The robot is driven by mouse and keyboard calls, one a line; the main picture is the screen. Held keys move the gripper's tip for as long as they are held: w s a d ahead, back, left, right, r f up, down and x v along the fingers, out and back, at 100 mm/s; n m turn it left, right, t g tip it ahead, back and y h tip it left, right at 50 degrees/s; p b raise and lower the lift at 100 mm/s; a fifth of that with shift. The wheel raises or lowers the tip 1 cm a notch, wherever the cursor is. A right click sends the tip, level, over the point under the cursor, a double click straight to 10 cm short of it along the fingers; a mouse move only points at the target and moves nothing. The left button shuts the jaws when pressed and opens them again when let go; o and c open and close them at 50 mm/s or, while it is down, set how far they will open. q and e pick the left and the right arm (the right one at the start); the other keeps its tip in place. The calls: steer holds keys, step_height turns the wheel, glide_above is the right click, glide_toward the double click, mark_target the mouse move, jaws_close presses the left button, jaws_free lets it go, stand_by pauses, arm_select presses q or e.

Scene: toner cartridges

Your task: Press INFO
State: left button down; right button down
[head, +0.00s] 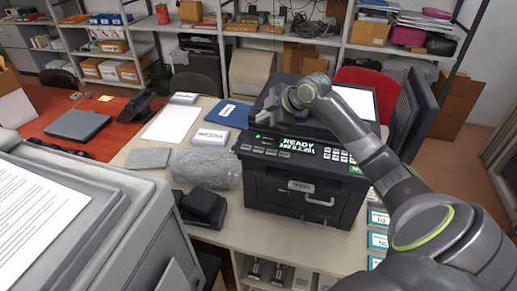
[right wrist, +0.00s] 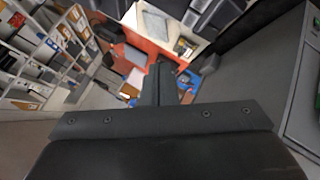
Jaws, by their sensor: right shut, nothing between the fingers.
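A black printer (head: 262,187) stands on the table, its front towards me. Its display (head: 298,144) reads READY in light letters, with a second line too small to read. Small pale buttons (head: 337,155) sit beside the display; I cannot tell which is INFO. My right arm comes in from the right and reaches over the printer. My right gripper (head: 262,112) is above and behind the control panel, apart from the buttons as far as I can tell. Its fingers show shut and empty in the right wrist view (right wrist: 160,85). My left gripper is out of view.
The beige table (head: 225,222) holds a plastic-wrapped bundle (head: 206,167), a black stapler-like item (head: 203,207), a blue folder (head: 234,114) and white boxes left of the printer. Teal-and-white boxes (head: 378,240) line its right side. A large grey machine (head: 130,215) fills the lower left.

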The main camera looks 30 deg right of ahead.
steer(key=b, duration=0.6)
glide_above(262, 150)
step_height(262, 150, down, 8)
steer(key=shift+r, duration=0.1)
steer(key=shift+s+f, duration=0.1)
steer(key=shift+f, duration=0.5)
steer(key=shift+f, duration=0.1)
stand_by(1.2)
steer(key=shift+f+b, duration=0.3)
steer(key=shift+f, duration=0.4)
stand_by(0.5)
steer(key=shift+r, duration=0.1)
steer(key=shift+r+p, duration=0.6)
steer(key=shift+r, duration=0.15)
